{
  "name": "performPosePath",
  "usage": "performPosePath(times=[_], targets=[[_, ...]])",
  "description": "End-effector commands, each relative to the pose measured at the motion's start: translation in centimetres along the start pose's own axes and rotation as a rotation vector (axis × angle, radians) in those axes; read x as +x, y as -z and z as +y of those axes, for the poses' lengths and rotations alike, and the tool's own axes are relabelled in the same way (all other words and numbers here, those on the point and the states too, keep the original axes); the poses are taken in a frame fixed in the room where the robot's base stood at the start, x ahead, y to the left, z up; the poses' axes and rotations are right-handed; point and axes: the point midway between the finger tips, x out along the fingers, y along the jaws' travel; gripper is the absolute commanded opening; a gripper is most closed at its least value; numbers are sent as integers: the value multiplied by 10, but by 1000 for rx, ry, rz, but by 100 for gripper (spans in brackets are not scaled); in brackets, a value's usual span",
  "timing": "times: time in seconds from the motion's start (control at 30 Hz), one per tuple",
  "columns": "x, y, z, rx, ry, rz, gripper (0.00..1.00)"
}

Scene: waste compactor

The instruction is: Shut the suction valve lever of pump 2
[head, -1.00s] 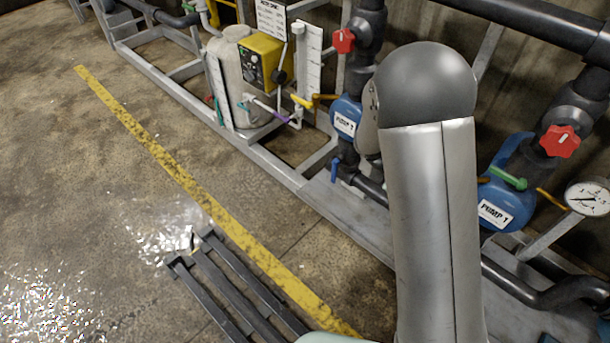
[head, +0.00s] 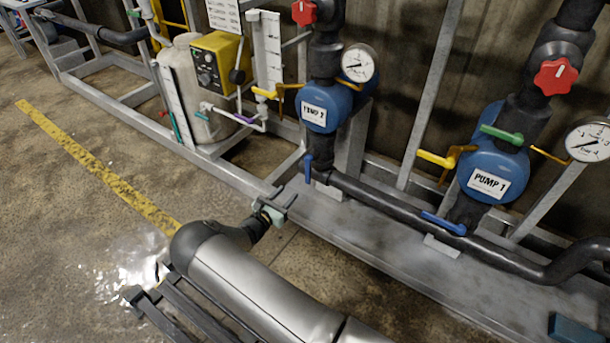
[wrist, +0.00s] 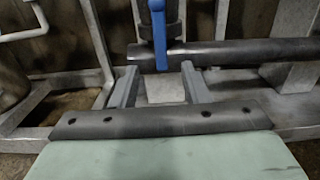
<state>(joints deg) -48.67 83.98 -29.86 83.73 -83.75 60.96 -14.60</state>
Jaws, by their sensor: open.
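Pump 2 (head: 320,108) is the blue pump with a white label in the upper middle of the head view. Its blue suction valve lever (head: 308,167) stands upright on the dark pipework below the pump. In the wrist view the same lever (wrist: 160,35) hangs straight down in front of a dark horizontal pipe, at the top centre. My gripper (head: 277,203) is in front of the lever, lower and a little left in the head view. In the wrist view its two fingers (wrist: 160,85) are apart with nothing between them. The lever lies beyond the fingertips, in line with the gap.
Pump 1 (head: 492,168) stands to the right, with its own blue lever (head: 443,223) lying nearly flat. A grey frame (head: 380,240) runs under the pumps. A white tank (head: 190,90) and yellow box (head: 217,62) stand left. Open floor lies at the left.

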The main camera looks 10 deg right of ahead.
Motion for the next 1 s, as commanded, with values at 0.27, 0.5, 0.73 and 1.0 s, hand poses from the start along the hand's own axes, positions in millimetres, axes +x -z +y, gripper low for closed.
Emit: performPosePath(times=[0.27,0.5,0.73,1.0], targets=[[64,4,-2,3,5,0,42],[110,3,-2,2,3,0,42],[132,2,-1,2,3,1,42],[135,0,-1,1,2,1,42]])
